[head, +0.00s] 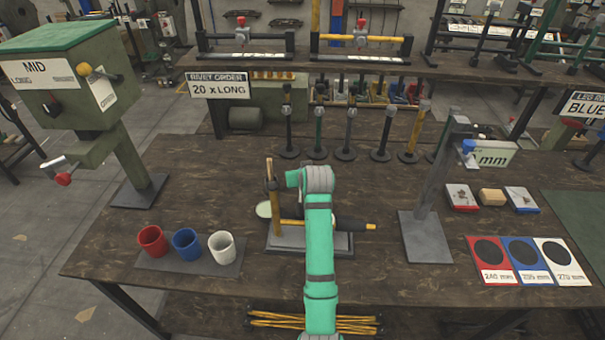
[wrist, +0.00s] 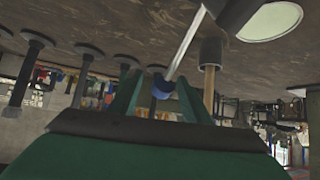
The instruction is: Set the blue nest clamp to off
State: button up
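In the wrist view, which looks upside down, a blue knob (wrist: 161,88) sits at the end of a thin bright metal rod (wrist: 186,45), which I take to be the nest clamp's lever. My gripper (wrist: 157,82) has its two green fingers apart, one on each side of the knob. I see gaps, so it looks open around the knob, not gripping it. In the head view my arm covers the clamp and the gripper. The grey base (head: 285,241) of the fixture with a wooden upright (head: 270,180) shows beside the arm.
Red, blue and white cups (head: 187,244) stand left. A grey post stand (head: 424,236) with a blue part (head: 468,147) is right of the arm. Several upright posts (head: 349,133) line the back. Coloured cards (head: 528,262) lie front right. The front table between cups and fixture is clear.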

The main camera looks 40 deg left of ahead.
jog(key=shift+s, duration=0.1)
jog(key=v, duration=1)
jog(key=shift+d+r, duration=0.25)
jog(key=shift+r, duration=0.05)
